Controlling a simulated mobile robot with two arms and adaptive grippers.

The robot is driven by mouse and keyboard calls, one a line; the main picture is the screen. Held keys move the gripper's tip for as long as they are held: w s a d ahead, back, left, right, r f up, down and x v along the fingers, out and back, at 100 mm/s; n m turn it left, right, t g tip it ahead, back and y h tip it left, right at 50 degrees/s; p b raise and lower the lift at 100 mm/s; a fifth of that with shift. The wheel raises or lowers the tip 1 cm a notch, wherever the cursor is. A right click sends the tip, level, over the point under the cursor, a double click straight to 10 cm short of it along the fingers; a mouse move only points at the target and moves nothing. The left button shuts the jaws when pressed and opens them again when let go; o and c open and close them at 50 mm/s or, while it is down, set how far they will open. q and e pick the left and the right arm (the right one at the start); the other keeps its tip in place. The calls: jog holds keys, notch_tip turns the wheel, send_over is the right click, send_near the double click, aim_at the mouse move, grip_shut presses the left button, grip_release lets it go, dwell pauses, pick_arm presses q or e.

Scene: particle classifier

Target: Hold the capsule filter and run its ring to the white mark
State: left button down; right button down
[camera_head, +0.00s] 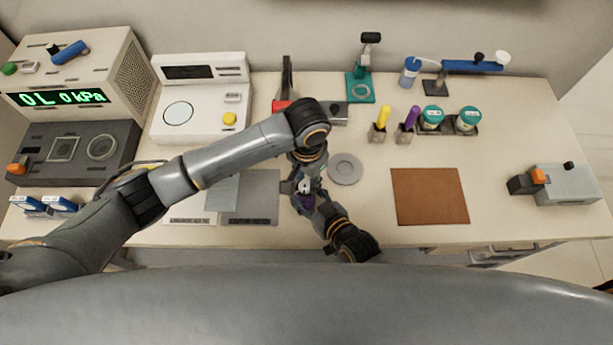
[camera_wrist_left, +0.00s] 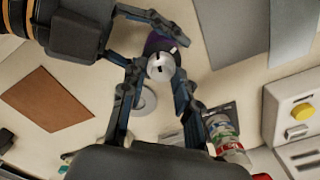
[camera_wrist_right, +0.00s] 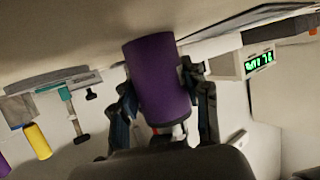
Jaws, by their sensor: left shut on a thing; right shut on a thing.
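The capsule filter has a purple body (camera_wrist_right: 158,82) and a pale end (camera_wrist_left: 160,66) with dark marks on its face. It is held above the desk front, where its purple side (camera_head: 308,201) shows partly. My left gripper (camera_head: 304,182) comes from above and is shut on the pale end; its fingers flank it in the left wrist view (camera_wrist_left: 158,80). My right gripper (camera_head: 318,203) is shut on the purple body, with a finger on each side in the right wrist view (camera_wrist_right: 160,95). I cannot make out the white mark or tell the ring's position against it.
A grey round dish (camera_head: 345,169) lies just right of the grippers, then a brown mat (camera_head: 430,196). Grey plates (camera_head: 252,196) lie to the left. Behind stand a teal stand (camera_head: 360,90), yellow and purple-handled tools, and teal-lidded jars (camera_head: 467,120).

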aim_at(308, 184)
pick_arm(q)
jog(key=m, duration=0.5)
jog(key=shift+d+r+m, duration=0.1)
jog(key=shift+m, duration=0.2)
pick_arm(e)
jog(key=shift+d+f, duration=0.15)
pick_arm(q)
jog(key=m, duration=0.4)
jog(key=shift+s+m, duration=0.2)
jog(key=shift+m, duration=0.2)
pick_arm(e)
jog(key=shift+f, duration=0.1)
pick_arm(q)
jog(key=shift+m, duration=0.3)
pick_arm(e)
jog(key=shift+s, duration=0.1)
pick_arm(q)
jog(key=c, duration=1)
grip_release()
notch_tip(308, 184, up, 12)
